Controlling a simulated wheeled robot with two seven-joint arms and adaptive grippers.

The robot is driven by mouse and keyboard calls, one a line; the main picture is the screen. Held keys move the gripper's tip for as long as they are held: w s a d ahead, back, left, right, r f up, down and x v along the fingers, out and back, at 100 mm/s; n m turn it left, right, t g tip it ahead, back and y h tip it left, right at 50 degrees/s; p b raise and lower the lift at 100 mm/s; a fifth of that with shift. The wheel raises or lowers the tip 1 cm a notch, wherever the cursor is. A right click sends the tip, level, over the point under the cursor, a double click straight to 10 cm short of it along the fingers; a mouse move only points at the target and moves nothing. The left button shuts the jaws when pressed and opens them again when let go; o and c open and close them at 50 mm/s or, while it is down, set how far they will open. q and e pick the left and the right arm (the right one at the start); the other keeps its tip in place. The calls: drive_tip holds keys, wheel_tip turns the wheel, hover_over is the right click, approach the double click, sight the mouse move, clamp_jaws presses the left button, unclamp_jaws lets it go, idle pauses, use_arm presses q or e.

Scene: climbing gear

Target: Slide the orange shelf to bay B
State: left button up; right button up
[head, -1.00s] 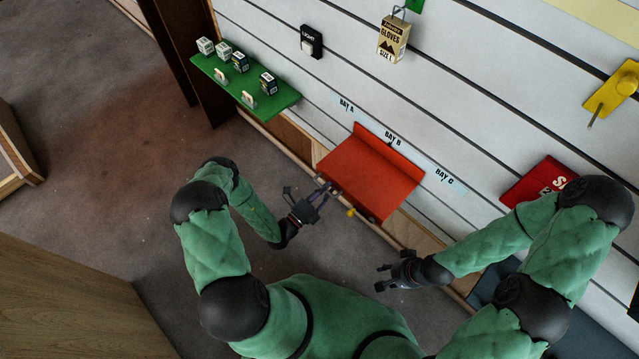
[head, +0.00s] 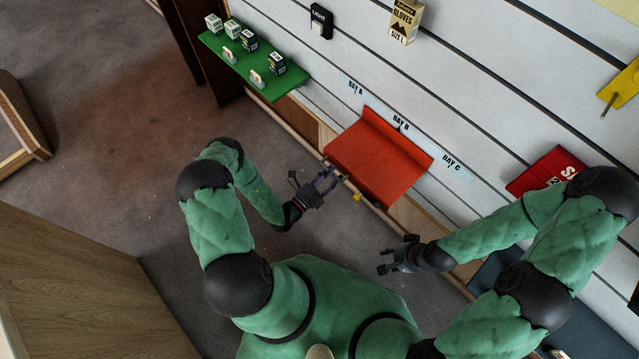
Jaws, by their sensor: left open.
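The orange shelf (head: 378,155), red-orange with a raised back, is on the slatted wall. Its back edge is below the BAY B label (head: 401,125), roughly centred on it. The BAY A label (head: 355,86) is to the upper left and the BAY C label (head: 452,163) to the lower right. A small yellow part (head: 357,197) shows at the shelf's front edge. My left gripper (head: 337,177) is open just in front of the shelf's front edge, near its left part. Nothing shows between its fingers. My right gripper (head: 382,260) is open and empty, well below the shelf.
A green shelf (head: 272,90) with several small boxes hangs left of the orange shelf. Open floor lies in front.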

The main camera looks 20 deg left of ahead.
use_arm(q)
drive_tip(key=v, duration=1.1)
idle(0.4)
drive_tip(key=s+d+r+m+g+h, duration=0.1)
drive_tip(key=s+d+m+g+h, duration=0.35)
drive_tip(key=d+m+g, duration=0.45)
drive_tip(key=s+d+m+g+h, duration=0.4)
drive_tip(key=s+d+m+g, duration=0.2)
drive_tip(key=d+m+g, duration=0.3)
drive_tip(key=s+a+f+m+g+y, duration=0.1)
drive_tip(key=s+a+m+g+y, duration=0.3)
drive_tip(key=m, duration=0.5)
drive_tip(key=s+a+f+m+g+y, duration=0.15)
drive_tip(key=m+y, duration=0.35)
drive_tip(key=m, duration=0.5)
drive_tip(key=w+r+m+t+y, duration=0.3)
drive_tip(key=w+m, duration=0.4)
drive_tip(key=m, duration=0.3)
drive_tip(key=shift+w+r+t+p, duration=0.35)
drive_tip(key=shift+r+t, duration=0.35)
drive_tip(key=shift+t, duration=0.45)
